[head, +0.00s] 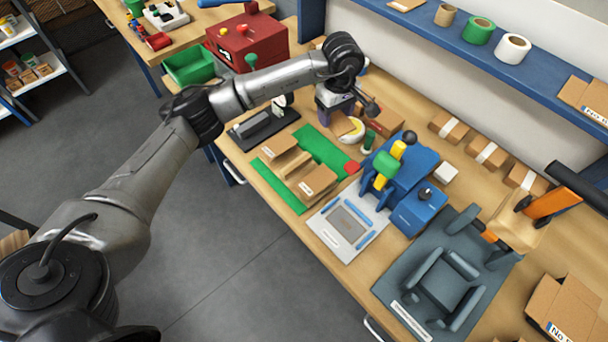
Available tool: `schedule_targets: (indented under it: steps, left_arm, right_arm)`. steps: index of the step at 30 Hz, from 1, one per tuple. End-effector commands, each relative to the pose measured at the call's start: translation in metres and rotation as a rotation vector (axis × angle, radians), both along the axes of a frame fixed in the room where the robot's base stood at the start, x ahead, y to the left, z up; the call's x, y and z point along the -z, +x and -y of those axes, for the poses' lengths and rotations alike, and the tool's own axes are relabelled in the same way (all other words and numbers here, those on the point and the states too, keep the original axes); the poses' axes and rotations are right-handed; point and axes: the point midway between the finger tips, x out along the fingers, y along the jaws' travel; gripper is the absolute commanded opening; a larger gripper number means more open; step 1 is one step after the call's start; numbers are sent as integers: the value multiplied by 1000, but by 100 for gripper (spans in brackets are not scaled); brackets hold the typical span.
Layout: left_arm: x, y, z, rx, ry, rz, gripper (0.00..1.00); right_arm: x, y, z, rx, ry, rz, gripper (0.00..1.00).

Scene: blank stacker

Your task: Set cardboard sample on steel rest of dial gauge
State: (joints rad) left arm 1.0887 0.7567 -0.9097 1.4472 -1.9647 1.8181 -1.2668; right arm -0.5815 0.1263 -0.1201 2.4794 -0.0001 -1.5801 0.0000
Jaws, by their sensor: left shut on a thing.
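My left gripper (338,112) is at the back of the bench, right of the black-based stand, its jaws pointing down. It is shut on a small brown cardboard sample (347,128), which shows just below the jaws, in front of a white round dish. The fingertips are small and partly hidden by the gripper body. My right gripper is out of view.
A green mat (327,150) with several cardboard pieces lies in front. A blue machine (412,170) and a grey fixture (400,286) stand to the right. A red box (245,40) and green bin (190,66) are at the left. A blue shelf (455,37) runs behind.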

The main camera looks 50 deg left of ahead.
Motion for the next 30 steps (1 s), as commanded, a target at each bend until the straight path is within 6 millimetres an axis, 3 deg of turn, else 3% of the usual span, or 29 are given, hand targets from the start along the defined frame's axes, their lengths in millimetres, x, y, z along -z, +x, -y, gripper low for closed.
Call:
schedule_targets:
  steps: [1, 7, 14, 24, 30]
  left_arm:
    - [20, 3, -5, -35, 0, -1, 40]
    - [45, 9, -20, -134, 0, -3, 40]
    - [61, 11, -26, -176, 1, -7, 40]
    - [110, 10, -27, -179, 2, -7, 40]
    - [123, 11, -26, -176, 0, -5, 40]
  right_arm:
    - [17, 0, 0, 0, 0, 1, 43]
    - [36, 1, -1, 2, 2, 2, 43]
    - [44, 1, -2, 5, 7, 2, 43]
    - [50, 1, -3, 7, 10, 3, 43]
    - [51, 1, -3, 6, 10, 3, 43]
